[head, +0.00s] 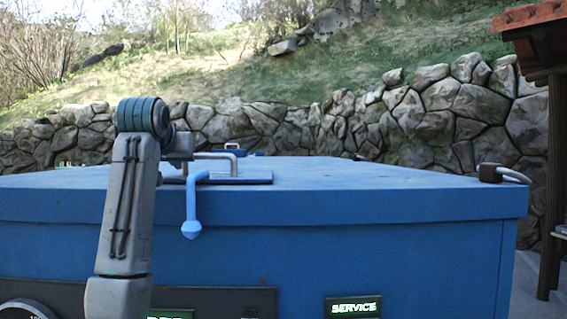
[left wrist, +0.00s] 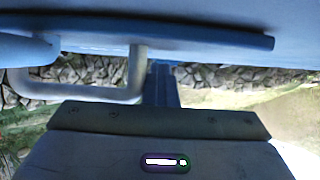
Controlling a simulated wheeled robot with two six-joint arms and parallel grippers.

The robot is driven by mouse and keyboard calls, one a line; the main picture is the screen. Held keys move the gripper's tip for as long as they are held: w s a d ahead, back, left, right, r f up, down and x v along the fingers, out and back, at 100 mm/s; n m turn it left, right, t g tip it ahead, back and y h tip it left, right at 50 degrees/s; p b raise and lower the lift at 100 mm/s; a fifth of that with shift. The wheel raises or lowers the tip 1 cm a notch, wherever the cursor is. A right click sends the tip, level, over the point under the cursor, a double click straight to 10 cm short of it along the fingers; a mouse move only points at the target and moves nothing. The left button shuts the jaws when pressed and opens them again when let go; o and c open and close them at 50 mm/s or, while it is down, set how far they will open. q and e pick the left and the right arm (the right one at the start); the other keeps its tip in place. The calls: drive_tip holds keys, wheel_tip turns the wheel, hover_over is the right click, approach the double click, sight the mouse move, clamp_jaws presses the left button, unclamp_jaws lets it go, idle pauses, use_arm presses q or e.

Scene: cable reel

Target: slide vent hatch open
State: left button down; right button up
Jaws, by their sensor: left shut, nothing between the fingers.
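The vent hatch (head: 255,178) is a flat dark blue plate on top of the big blue cabinet. A grey U-shaped handle (head: 233,157) stands on it; the handle also shows in the left wrist view (left wrist: 95,97). A light blue lever with a bulb end (head: 191,210) hangs over the cabinet's front edge beside the plate. My left gripper (head: 180,147) is shut and empty, at the left end of the handle. In the left wrist view its fingers (left wrist: 161,80) are close beside a handle post; I cannot tell whether they touch. My right gripper is not in view.
The blue cabinet top (head: 370,180) is broad and mostly clear. A small dark latch with a light loop (head: 492,173) sits at its right edge. A SERVICE sign (head: 353,307) is on the front. A stone wall (head: 430,115) stands behind.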

sight(230, 158)
use_arm(q)
drive_tip(key=shift+d, duration=1.5)
drive_tip(key=shift+s+d, duration=0.15)
drive_tip(key=shift+d, duration=2.15)
drive_tip(key=shift+s+d, duration=0.1)
drive_tip(key=shift+d, duration=4.25)
drive_tip(key=shift+d+f+b, duration=0.1)
drive_tip(key=shift+d+b, duration=0.2)
drive_tip(key=shift+s+d+b, duration=0.1)
drive_tip(key=shift+d+b, duration=0.55)
drive_tip(key=shift+d, duration=0.45)
drive_tip(key=d+b, duration=0.2)
drive_tip(key=b, duration=0.3)
drive_tip(key=shift+d+f, duration=0.1)
drive_tip(key=shift+d, duration=0.2)
drive_tip(key=d+b, duration=0.2)
drive_tip(key=b, duration=0.1)
drive_tip(key=shift+r, duration=0.25)
drive_tip(key=shift+a+r+p, duration=0.5)
drive_tip(key=shift+r+p, duration=0.2)
drive_tip(key=shift+r, duration=0.2)
drive_tip(key=shift+a+r+p, duration=0.5)
drive_tip(key=shift+a+r, duration=0.05)
drive_tip(key=shift+r, duration=0.1)
